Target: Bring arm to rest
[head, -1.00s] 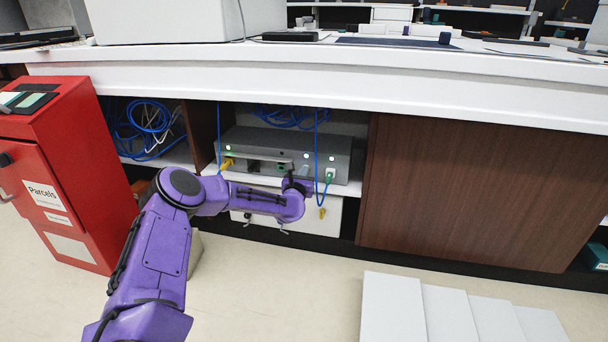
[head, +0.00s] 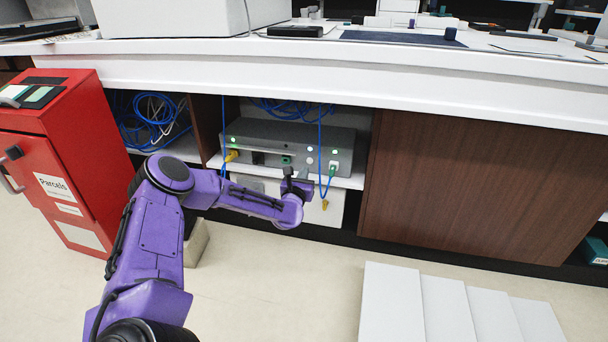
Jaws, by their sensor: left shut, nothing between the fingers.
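My left arm (head: 150,240) is purple and comes in from the lower left, bent at the elbow. Its forearm reaches right, toward the open shelf under the counter. My left gripper (head: 288,174) is small and dark, in front of a grey box (head: 300,137) with green lights and cable sockets. It is shut and holds nothing. I cannot tell whether it touches the box. My right gripper is not in view.
A red parcels box (head: 60,150) stands at the left. The white counter (head: 330,75) overhangs the shelf. Blue cables (head: 150,125) hang inside it. A brown panel (head: 460,190) closes the right side. White steps or boards (head: 440,305) lie at the lower right.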

